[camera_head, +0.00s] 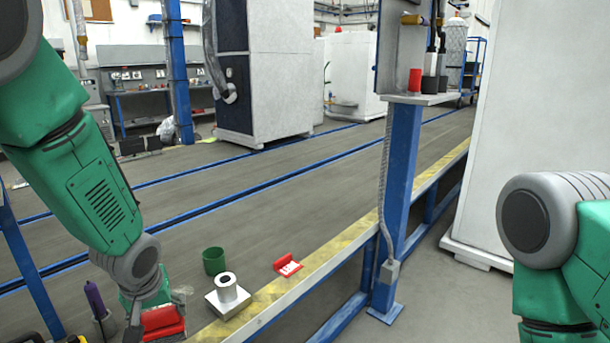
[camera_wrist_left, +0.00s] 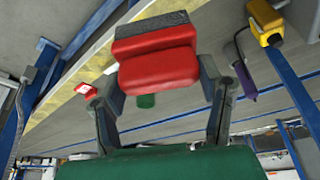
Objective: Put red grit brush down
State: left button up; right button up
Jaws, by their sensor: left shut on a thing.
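The red grit brush (camera_head: 163,321) has a red body and shows at the lower left of the head view, at my left gripper (camera_head: 152,318). In the left wrist view the red brush (camera_wrist_left: 157,68) sits between the two fingers of my left gripper (camera_wrist_left: 158,88), with its dark grey grit side turned away from the palm. The fingers are shut on its sides. In the head view part of the brush is hidden by the gripper. My right arm shows at the right edge, but its gripper is out of view.
A green cup (camera_head: 214,261), a white roll (camera_head: 227,287) on a light block and a small red item with white lettering (camera_head: 287,265) stand near the yellow-marked edge. A purple-handled tool (camera_head: 95,299) stands at the left. A blue post (camera_head: 403,180) rises at the right. The grey surface beyond is clear.

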pick_arm(q)
jog(key=s+d+r+m+h+p, duration=0.2)
jog(key=s+d+r+m, duration=0.35)
jog(key=s, duration=0.35)
jog(key=w+a+f+n+b, duration=0.1)
jog(key=w+a+f, duration=0.1)
jog(key=w, duration=0.1)
jog(key=w+a+f+n+y+b, duration=0.1)
jog(key=w+a+f+b, duration=0.1)
jog(key=w+f, duration=0.1)
jog(key=w+a+f+n+b, duration=0.2)
jog(key=w, duration=0.3)
jog(key=shift+a+f+y, duration=0.15)
jog(key=shift+a+y, duration=0.05)
jog(key=shift+y, duration=0.1)
jog(key=w+a+f+n+b, duration=0.2)
jog(key=w+a+f, duration=0.3)
jog(key=w+a, duration=0.15)
jog(key=shift+y, duration=0.5)
jog(key=f+b, duration=0.1)
jog(key=f, duration=0.2)
jog(key=f+b, duration=0.1)
jog(key=f, duration=0.2)
jog(key=a+f+b, duration=0.1)
jog(key=f+b, duration=0.1)
jog(key=f, duration=0.1)
jog(key=shift+s+f, duration=0.15)
jog(key=shift+f, duration=0.25)
jog(key=shift+r, duration=0.15)
